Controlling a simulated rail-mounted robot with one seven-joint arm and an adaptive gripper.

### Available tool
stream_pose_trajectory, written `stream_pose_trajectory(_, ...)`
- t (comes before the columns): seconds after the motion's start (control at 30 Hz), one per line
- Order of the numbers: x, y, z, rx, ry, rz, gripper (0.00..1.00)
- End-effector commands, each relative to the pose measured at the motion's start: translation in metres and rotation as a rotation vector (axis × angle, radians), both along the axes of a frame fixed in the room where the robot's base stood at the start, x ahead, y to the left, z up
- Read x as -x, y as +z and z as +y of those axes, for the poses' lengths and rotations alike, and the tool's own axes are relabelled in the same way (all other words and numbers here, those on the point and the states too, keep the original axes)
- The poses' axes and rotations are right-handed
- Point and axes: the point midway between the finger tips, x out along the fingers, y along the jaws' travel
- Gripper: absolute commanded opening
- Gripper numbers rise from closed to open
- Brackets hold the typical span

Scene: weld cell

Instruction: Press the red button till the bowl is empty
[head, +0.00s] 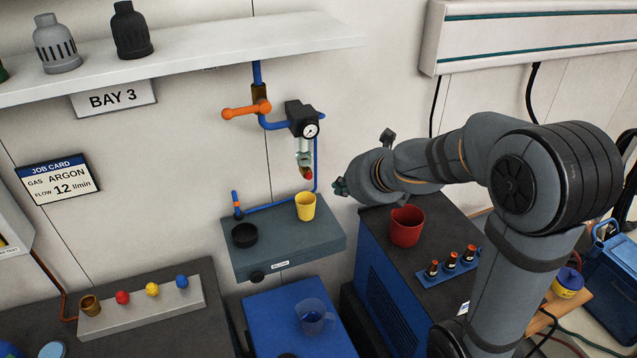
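A small clear bowl (303,150) hangs under a black filter unit with a round gauge (310,129) on the wall. It looks partly greenish; its exact level is too small to tell. A red button (308,174) shows at its lower end. A yellow cup (306,207) stands upright on the grey shelf below. My gripper (339,187) is just right of the red button in the picture, apart from it and pointing left. Its fingers are small and partly hidden, so I cannot tell whether they are open.
An orange valve handle (246,110) sits upper left of the filter. The grey shelf (285,247) also bears a black round dish (245,235). A red cup (406,226) stands on the dark cabinet top. A clear jug (311,317) stands on a blue surface below.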

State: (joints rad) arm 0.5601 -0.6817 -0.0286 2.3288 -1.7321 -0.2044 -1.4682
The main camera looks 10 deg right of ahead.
Motion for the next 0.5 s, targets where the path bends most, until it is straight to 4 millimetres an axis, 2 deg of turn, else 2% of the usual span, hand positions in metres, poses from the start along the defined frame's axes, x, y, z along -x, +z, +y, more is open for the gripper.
stream_pose_trajectory(0.4,-0.055,-0.061,0.021,0.0,0.002,0.002,0.0)
stream_pose_trajectory(0.47,-0.062,-0.069,0.024,-0.001,0.001,0.002,0.0)
stream_pose_trajectory(0.5,-0.068,-0.063,0.026,0.0,0.001,0.001,0.0)
